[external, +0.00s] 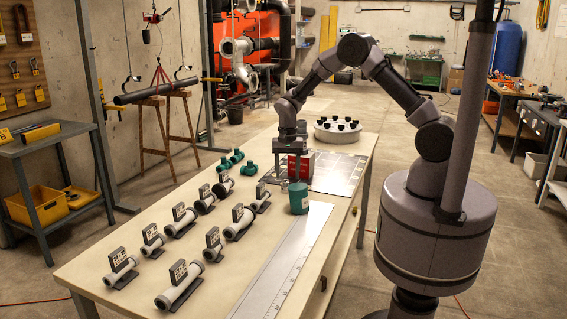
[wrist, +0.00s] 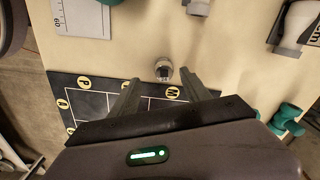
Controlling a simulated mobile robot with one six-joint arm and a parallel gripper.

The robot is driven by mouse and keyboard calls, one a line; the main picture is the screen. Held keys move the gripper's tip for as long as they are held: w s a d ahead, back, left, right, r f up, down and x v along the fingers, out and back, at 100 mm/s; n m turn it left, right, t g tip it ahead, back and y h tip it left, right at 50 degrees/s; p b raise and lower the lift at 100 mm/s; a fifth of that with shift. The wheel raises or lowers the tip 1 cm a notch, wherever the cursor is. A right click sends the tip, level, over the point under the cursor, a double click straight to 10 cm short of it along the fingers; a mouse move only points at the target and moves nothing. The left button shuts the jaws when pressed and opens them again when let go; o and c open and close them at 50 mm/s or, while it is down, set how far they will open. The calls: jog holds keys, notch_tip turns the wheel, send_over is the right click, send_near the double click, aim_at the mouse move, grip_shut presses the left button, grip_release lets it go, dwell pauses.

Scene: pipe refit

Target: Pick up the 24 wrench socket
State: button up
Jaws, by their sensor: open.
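A small metallic socket (wrist: 163,70) stands on the tabletop by the edge of the dark lettered mat, its open round end facing up. No size mark is readable on it. My gripper (wrist: 159,78) is open and empty above the table, its two fingers spread to either side of the socket's line. The socket appears just beyond the fingertips in the wrist view and looks apart from both. In the external view, my gripper (external: 289,172) points down over the table near the mat; I cannot make out the socket there.
A teal cylinder (external: 298,198) stands close to my gripper, beside a long ruler (external: 285,262). A red object (external: 298,168) is by the fingers. Teal fittings (external: 250,169) and several grey pipe pieces with tags (external: 181,283) fill the left. A round white carousel (external: 330,135) stands behind.

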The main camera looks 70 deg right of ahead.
aim_at(285, 181)
jog(key=f+b, duration=0.1)
jog(key=f, duration=0.2)
jog(key=f+b, duration=0.1)
jog(key=f, duration=0.1)
jog(key=shift+w+a+f+b, duration=0.25)
jog(key=shift+w+b, duration=0.05)
jog(key=shift+b, duration=0.05)
jog(key=shift+r, duration=0.15)
grip_shut()
